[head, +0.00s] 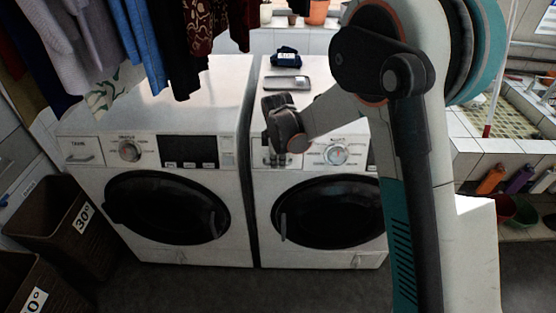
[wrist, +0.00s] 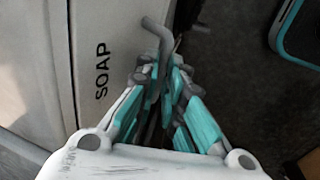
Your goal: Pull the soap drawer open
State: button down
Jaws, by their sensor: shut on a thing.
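The soap drawer front (wrist: 98,35) is a pale panel with the word SOAP, which reads sideways in the wrist view. A grey bar handle (wrist: 158,32) stands out from its edge. My gripper (wrist: 166,80) is shut on this handle, and its teal-padded fingers hide the handle's lower part. In the head view my gripper (head: 277,150) is at the upper left of the right washing machine (head: 262,195) and covers most of the drawer. I cannot tell how far the drawer stands out.
A second washing machine (head: 90,185) stands to the left. A phone-like grey object (head: 287,83) and a dark blue item (head: 285,58) lie on the right machine. Clothes (head: 170,45) hang above the left machine. Brown baskets (head: 50,215) stand at the far left. The floor in front is clear.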

jog(key=s+b, duration=0.1)
jog(key=s, duration=1.6)
jog(key=shift+s+a, duration=0.3)
jog(key=shift+s, duration=0.1)
jog(key=c, duration=1.7)
grip_release()
jog(key=shift+w, duration=0.1)
